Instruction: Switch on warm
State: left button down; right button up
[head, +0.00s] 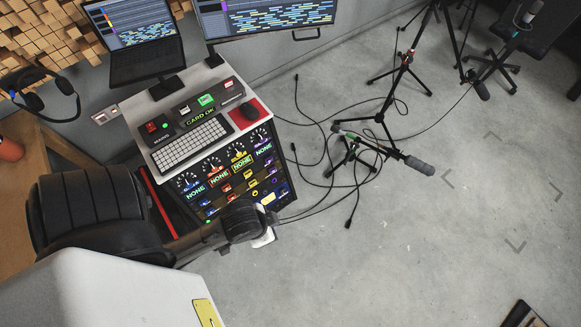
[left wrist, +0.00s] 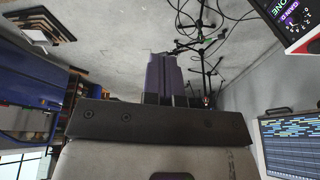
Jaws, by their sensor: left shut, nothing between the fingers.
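The audio console (head: 235,185) stands left of centre in the head view. Its sloped front has several columns, each with a gauge, a lit display reading NONE, and small coloured knobs and buttons. I cannot read a "warm" label at this size. My left arm crosses in front of the console's lower part and hides some of it. My left gripper (left wrist: 163,62) is shut and empty in the left wrist view, pointing over open floor. Its fingers are largely hidden in the head view. A corner of the console (left wrist: 300,22) shows at top right of the wrist view. My right gripper is not in view.
A laptop (head: 144,60) and a monitor (head: 275,18) stand behind. Microphone stands (head: 385,110) and loose cables lie right.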

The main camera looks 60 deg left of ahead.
pick_arm(q)
jog(key=w+a+f+n+g+y+b, duration=0.1)
jog(key=w+a+f+y+b, duration=0.4)
jog(key=f+b, duration=1.6)
jog(key=w+a+f+n+g+y+b, duration=0.1)
jog(key=w+a+f+y+b, duration=0.4)
jog(key=f+b, duration=1.7)
jog(key=w+a+f+n+g+y+b, duration=0.1)
jog(key=w+a+f+g+y+b, duration=0.2)
jog(key=f+b, duration=1.9)
jog(key=w+a+f+y, duration=0.2)
jog(key=w+f+y, duration=0.3)
jog(key=w, duration=0.4)
jog(key=shift+w+f, duration=0.4)
jog(key=shift+f, duration=0.25)
